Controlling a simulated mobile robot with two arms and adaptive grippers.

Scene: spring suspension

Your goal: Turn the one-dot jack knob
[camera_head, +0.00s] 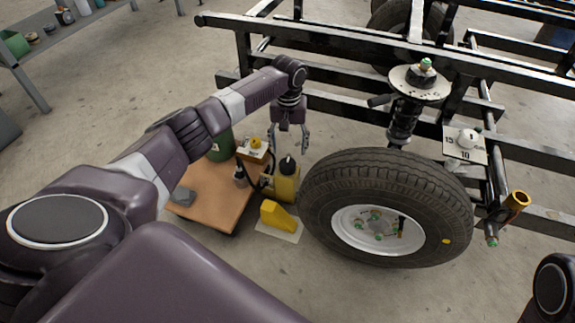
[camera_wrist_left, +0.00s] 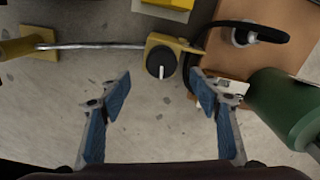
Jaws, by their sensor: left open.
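A round black knob (camera_wrist_left: 161,63) with a white pointer line sits on a yellow jack body (camera_wrist_left: 150,42) in the left wrist view. In the head view the jack (camera_head: 286,183) stands between the wooden trolley and the wheel, with its black top (camera_head: 287,163) showing. I cannot make out any dots on it. My left gripper (camera_head: 290,139) points down above the jack. In the left wrist view its blue-padded fingers (camera_wrist_left: 162,92) are spread and empty, with the knob seen between and slightly beyond the tips. My right gripper is not in view.
A large tyre (camera_head: 325,185) stands just right of the jack. A wooden trolley (camera_head: 205,200) with a green cylinder (camera_head: 220,147) is on the left. A yellow wedge (camera_head: 279,215) lies in front. A black frame rail (camera_head: 335,108) runs behind; a black hose (camera_wrist_left: 265,30) curves beside the knob.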

